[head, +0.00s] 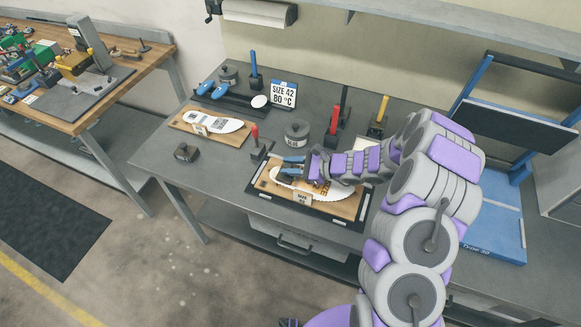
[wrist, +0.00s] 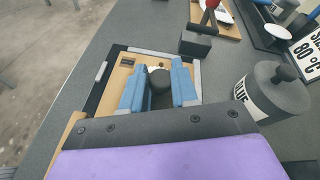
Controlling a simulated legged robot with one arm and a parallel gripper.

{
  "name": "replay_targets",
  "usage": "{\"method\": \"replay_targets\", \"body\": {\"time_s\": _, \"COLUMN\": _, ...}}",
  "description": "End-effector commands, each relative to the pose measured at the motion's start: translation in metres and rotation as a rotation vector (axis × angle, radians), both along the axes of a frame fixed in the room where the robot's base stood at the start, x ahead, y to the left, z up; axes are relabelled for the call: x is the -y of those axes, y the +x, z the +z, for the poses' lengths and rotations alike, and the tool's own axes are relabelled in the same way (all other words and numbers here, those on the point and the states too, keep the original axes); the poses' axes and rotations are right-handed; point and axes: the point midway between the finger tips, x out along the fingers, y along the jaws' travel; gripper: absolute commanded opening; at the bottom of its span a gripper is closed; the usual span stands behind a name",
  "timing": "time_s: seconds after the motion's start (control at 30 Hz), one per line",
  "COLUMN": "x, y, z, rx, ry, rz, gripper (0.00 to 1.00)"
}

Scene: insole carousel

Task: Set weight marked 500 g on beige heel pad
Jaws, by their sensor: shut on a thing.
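My gripper (head: 293,166) is over the wooden board at the front of the grey table. In the wrist view its blue fingers (wrist: 160,88) are shut on a dark round knob (wrist: 160,76), which I take to be the top of the weight. No 500 g marking is readable, and the weight's lower part is hidden. A white insole (head: 338,194) lies on the wooden board (head: 345,208), its left part under my gripper. I cannot make out the beige heel pad, nor whether the weight touches anything. A small labelled block (head: 302,198) stands at the board's front.
A grey glue pot (head: 297,132) and a red-handled tool (head: 254,137) stand close behind the board. A dark knobbed block (head: 187,152) sits at the left. Another board with an insole (head: 225,125) lies behind it. A blue frame (head: 490,220) stands at the right.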

Motion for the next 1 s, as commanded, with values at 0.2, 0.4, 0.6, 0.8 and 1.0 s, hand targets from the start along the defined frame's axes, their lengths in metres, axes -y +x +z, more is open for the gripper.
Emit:
{"method": "replay_targets", "body": {"time_s": 0.2, "x": -0.004, "y": 0.000, "z": 0.001, "rx": 0.002, "ry": -0.002, "rz": 0.002, "gripper": 0.00}}
{"method": "replay_targets", "body": {"time_s": 0.4, "x": -0.001, "y": 0.000, "z": 0.000, "rx": 0.002, "ry": 0.000, "rz": 0.002, "gripper": 0.44}}
{"method": "replay_targets", "body": {"time_s": 0.6, "x": 0.001, "y": 0.000, "z": 0.001, "rx": 0.001, "ry": 0.002, "rz": 0.001, "gripper": 0.52}}
{"method": "replay_targets", "body": {"time_s": 0.8, "x": 0.002, "y": -0.001, "z": 0.002, "rx": 0.001, "ry": 0.000, "rz": 0.001, "gripper": 0.52}}
{"method": "replay_targets", "body": {"time_s": 1.0, "x": 0.027, "y": -0.007, "z": 0.013, "rx": 0.002, "ry": -0.001, "rz": -0.002, "gripper": 0.52}}
